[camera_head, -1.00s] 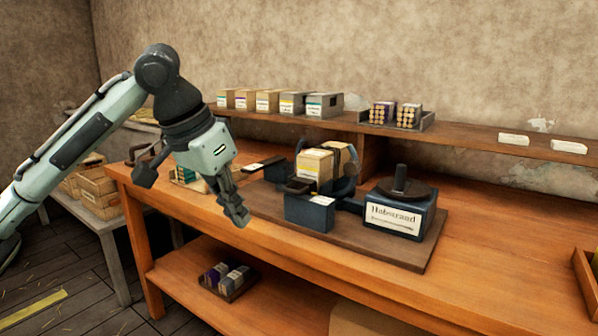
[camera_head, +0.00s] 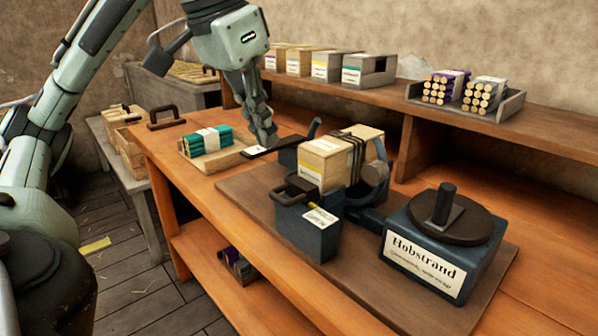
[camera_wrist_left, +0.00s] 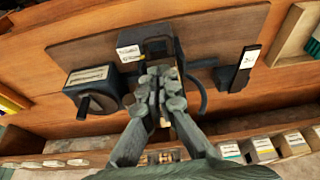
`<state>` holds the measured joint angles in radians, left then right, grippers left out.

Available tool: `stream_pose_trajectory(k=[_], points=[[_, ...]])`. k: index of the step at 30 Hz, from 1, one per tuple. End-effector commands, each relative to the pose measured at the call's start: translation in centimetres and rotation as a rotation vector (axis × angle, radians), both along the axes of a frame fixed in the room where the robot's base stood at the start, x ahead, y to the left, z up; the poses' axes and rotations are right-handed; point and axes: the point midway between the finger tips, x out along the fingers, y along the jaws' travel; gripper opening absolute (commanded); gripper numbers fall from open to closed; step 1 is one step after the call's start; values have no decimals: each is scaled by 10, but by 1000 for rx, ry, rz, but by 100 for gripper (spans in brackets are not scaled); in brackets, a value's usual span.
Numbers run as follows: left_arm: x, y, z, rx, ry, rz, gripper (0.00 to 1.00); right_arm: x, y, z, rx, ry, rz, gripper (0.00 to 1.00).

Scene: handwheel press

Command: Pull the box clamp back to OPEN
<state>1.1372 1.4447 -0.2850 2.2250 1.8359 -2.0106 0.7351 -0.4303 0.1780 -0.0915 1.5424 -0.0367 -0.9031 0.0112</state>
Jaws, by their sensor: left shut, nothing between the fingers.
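The press stands on a dark board (camera_head: 243,207) on the workbench. A tan box (camera_head: 335,160), bound with dark straps, sits in its middle. On its near side is a dark blue block (camera_head: 303,232) with a dark loop handle (camera_head: 295,190) and a white tag (camera_head: 321,217) too small to read surely. The block and loop handle also show in the wrist view (camera_wrist_left: 157,46). My left gripper (camera_head: 266,141) is shut and empty, fingers pointing down, left of the box in the head view. In the wrist view its fingers (camera_wrist_left: 160,92) cover most of the box. My right gripper is not seen.
A tray of green rolls (camera_head: 207,148) sits at the bench's left. A shelf (camera_head: 395,100) with boxes runs behind.

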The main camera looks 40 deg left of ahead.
Motion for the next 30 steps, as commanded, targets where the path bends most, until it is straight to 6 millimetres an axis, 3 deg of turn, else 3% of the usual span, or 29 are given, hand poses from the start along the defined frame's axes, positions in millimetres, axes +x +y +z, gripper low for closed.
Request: stream_pose_trajectory(k=[13,24,27,30], points=[[2,0,-4,-1,2,0,0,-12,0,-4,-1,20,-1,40],[10,-1,-31,0,6,-2,0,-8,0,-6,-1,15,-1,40],[15,-1,-46,-1,5,0,0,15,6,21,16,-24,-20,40],[20,-1,-60,0,2,-1,0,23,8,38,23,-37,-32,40]])
